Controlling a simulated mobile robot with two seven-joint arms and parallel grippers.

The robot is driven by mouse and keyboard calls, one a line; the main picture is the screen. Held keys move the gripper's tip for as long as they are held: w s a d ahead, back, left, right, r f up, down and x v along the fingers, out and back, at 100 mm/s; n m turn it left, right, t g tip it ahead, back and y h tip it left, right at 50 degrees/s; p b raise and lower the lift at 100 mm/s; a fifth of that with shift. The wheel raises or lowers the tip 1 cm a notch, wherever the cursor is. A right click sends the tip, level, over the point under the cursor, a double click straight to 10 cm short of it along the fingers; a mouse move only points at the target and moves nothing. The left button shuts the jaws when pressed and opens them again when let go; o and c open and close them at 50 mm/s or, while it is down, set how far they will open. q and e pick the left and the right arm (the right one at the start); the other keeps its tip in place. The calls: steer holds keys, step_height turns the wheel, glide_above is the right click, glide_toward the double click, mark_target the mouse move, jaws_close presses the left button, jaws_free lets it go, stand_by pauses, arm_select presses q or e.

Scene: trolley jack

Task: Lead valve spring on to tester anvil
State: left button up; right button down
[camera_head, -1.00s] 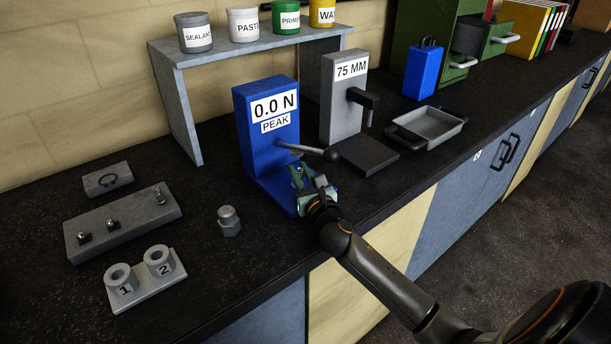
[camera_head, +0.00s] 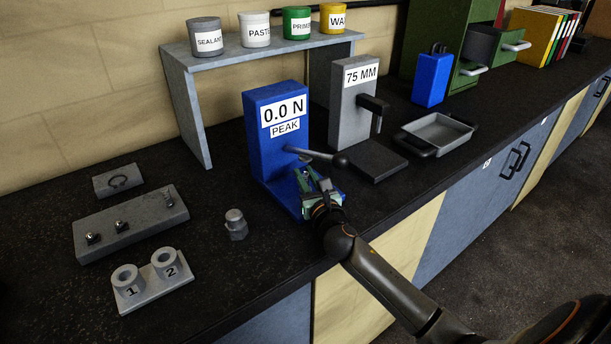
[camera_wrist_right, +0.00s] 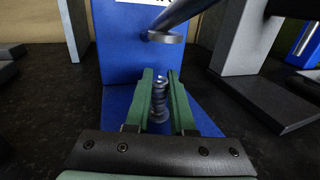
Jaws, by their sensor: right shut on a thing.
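The blue spring tester (camera_head: 262,160) stands mid-bench, its display reading 0.0 N PEAK. Its lever (camera_head: 318,156) reaches out to the right, and a round press pad (camera_wrist_right: 166,37) hangs above the base in the right wrist view. My right gripper (camera_head: 308,182) is low over the tester's base, in front of its column. Its green fingers (camera_wrist_right: 159,98) are shut on a coiled grey valve spring (camera_wrist_right: 159,99), held roughly upright below and nearer than the pad. The anvil is largely hidden by the gripper, and I cannot tell whether the spring touches it. My left gripper is out of view.
A grey 75 MM gauge (camera_head: 352,105) stands right of the tester, with a tray (camera_head: 437,133) beyond. Left are a hex-based fitting (camera_head: 236,225), a numbered two-cup stand (camera_head: 150,285) and a grey block (camera_head: 130,222) with small parts. A shelf (camera_head: 187,105) stands behind.

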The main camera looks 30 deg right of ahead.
steer(key=shift+f, duration=0.2)
steer(key=c, duration=0.7)
jaws_free()
steer(key=v, duration=1.2)
steer(key=shift+s+a+r+b, duration=0.1)
steer(key=shift+s+b, duration=0.2)
steer(key=shift+b, duration=0.05)
steer(key=shift+v, duration=3.45)
steer(key=shift+a, duration=0.1)
